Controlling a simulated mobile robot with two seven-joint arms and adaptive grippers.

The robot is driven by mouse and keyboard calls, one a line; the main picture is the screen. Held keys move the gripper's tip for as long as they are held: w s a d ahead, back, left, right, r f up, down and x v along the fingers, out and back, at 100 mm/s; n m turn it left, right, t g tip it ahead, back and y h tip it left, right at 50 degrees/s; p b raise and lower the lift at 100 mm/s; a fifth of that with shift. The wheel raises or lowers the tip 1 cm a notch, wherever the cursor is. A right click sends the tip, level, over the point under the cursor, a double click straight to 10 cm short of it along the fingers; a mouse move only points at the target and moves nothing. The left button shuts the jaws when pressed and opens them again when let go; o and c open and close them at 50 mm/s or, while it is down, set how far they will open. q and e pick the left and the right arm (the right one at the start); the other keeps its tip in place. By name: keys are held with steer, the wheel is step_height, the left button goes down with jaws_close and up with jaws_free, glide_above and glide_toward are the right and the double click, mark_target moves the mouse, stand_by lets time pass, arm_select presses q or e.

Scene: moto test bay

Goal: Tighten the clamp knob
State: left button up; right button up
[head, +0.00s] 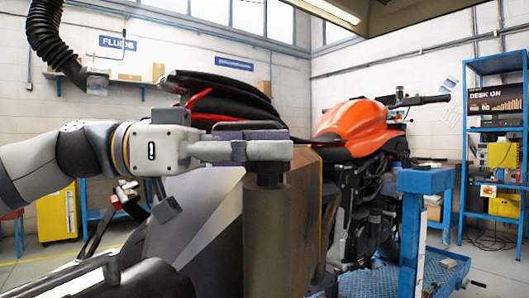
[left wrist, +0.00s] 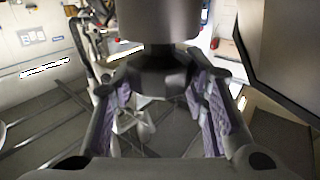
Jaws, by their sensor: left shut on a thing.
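The clamp knob (head: 268,178) is a dark piece at the top of a thick brown-grey upright cylinder (head: 272,235), right of centre in the head view. My left gripper (head: 270,148) reaches in level from the left and is shut on the knob. Its fingers hide much of the knob in the head view. In the left wrist view the dark faceted knob (left wrist: 155,78) sits between the purple finger pads of my left gripper (left wrist: 165,105), with the grey cylinder (left wrist: 158,20) above it in the picture. My right gripper is not in view.
An orange motorcycle (head: 355,122) stands behind and right of the cylinder. A blue stand (head: 425,182) is at the right, with a blue shelf rack (head: 465,150) beyond. A black hose (head: 48,35) hangs at upper left. Large grey panels (head: 205,215) stand below my left arm.

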arm_select(q)
steer(key=shift+f, duration=0.1)
steer(key=o, duration=1.2)
steer(key=shift+d, duration=0.15)
steer(key=a, duration=1.2)
steer(key=shift+w, duration=0.2)
